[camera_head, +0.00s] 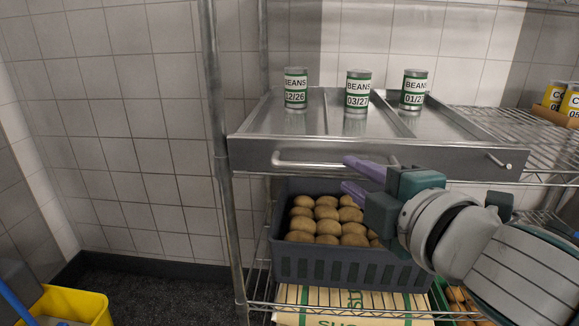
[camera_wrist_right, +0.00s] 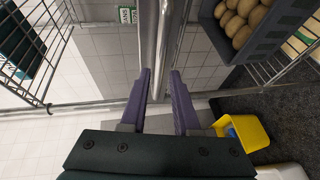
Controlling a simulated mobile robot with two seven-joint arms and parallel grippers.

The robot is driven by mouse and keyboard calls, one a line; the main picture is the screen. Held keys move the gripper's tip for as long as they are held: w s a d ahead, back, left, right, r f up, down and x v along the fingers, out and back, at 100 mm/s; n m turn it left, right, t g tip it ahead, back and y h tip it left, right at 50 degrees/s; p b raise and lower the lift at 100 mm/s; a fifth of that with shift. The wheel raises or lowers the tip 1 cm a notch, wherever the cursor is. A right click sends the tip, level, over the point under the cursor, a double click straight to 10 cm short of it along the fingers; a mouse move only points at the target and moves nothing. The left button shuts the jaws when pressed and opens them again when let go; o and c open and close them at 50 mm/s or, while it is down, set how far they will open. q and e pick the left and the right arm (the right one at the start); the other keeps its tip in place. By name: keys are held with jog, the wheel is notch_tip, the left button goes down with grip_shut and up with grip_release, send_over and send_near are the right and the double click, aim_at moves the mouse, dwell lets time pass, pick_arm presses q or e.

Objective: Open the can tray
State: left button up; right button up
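The metal can tray (camera_head: 250,149) sits on a wire shelf, its front face toward me, with a long horizontal bar handle (camera_head: 310,163). Three bean cans stand upright in it: left (camera_head: 296,88), middle (camera_head: 358,90) and right (camera_head: 414,90). My right gripper (camera_head: 348,174) is in front of the tray's handle, its purple fingers spread one above the other. In the right wrist view, the open fingers (camera_wrist_right: 160,85) lie either side of a metal bar (camera_wrist_right: 162,40), apparently the handle. I cannot tell whether they touch it. My left gripper is out of view.
Below the tray is a grey crate (camera_head: 330,267) of potatoes (camera_head: 327,226), above a flat cardboard box (camera_head: 350,302). A shelf post (camera_head: 215,130) stands at the left. Yellow packages (camera_head: 556,95) sit at right. A yellow bucket (camera_head: 78,303) is on the floor, lower left.

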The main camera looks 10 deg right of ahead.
aim_at(340, 169)
jog(key=b+x, duration=0.1)
jog(key=x, duration=0.4)
grip_shut()
dwell(1.4)
